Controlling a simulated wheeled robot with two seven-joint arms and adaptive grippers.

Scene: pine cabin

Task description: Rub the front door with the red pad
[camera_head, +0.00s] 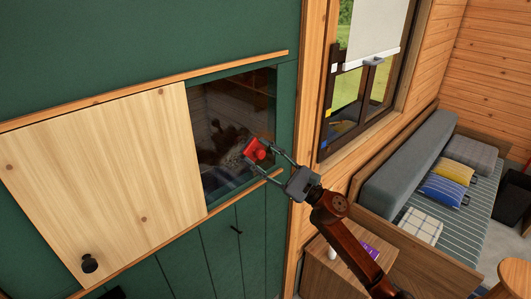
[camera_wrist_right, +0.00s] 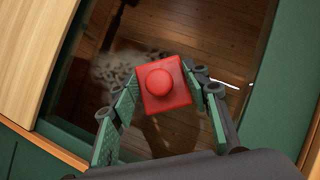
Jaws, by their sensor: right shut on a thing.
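The red pad (camera_head: 255,149) is a small red block with a round knob. My right gripper (camera_head: 262,157) is shut on it, and the wrist view shows the red pad (camera_wrist_right: 168,88) between the two green-faced fingers. The pad is in front of a dark, glossy pane (camera_head: 222,115), near its right side; I cannot tell whether they touch. A pale pine door (camera_head: 105,160) with a black knob (camera_head: 89,263) covers the left part of the same opening, and its edge (camera_wrist_right: 32,50) shows at the left in the wrist view. My left gripper is not in view.
Wooden rails (camera_head: 170,82) run above and below the door and pane on a green wall (camera_head: 100,40). To the right are a wood post (camera_head: 310,95), a window (camera_head: 365,75), a couch with cushions (camera_head: 410,160) and a small wooden cabinet (camera_head: 325,270) beneath my right arm.

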